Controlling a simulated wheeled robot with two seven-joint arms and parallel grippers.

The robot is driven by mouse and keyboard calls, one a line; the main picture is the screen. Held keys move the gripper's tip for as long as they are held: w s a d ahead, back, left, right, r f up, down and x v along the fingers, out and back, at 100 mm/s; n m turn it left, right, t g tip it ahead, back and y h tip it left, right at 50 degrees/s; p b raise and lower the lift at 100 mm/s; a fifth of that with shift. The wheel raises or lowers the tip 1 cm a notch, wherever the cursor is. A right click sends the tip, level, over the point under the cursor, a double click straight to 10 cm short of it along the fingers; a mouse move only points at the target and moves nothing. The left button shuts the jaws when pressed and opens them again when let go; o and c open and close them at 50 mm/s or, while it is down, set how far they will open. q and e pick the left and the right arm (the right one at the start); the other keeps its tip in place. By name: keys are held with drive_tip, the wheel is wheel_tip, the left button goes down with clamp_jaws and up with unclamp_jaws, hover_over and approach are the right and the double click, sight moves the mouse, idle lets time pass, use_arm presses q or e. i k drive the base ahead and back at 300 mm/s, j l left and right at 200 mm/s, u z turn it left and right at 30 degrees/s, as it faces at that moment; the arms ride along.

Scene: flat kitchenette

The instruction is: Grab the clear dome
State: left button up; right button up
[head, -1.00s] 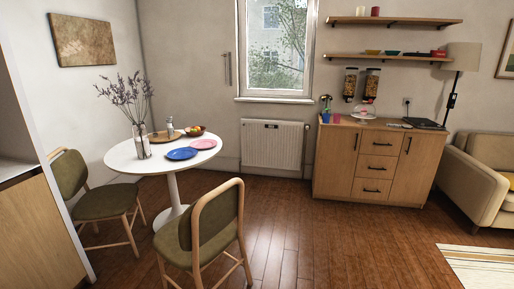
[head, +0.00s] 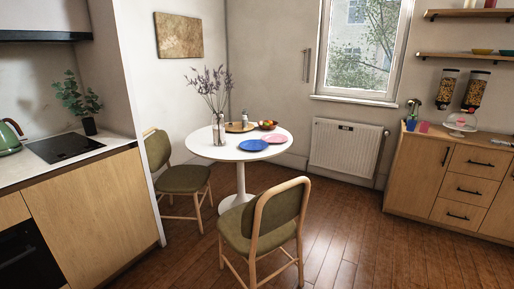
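A clear dome (head: 462,119) on a cake stand sits on top of the wooden sideboard (head: 412,172) at the right of the head view. Something pinkish shows through it. It is small and far off, so its details are hard to tell. Neither of my grippers is in view.
A round white table (head: 205,150) with a blue plate (head: 253,145), a pink plate (head: 274,138) and a vase stands mid-room. Two chairs flank it, one (head: 265,225) in front. A kitchen counter (head: 95,205) is at left. Wooden floor (head: 365,245) is free before the sideboard.

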sight(462, 120)
drive_tip(key=z, duration=1.4)
drive_tip(key=i+z, duration=0.1)
drive_tip(key=i, duration=4.75)
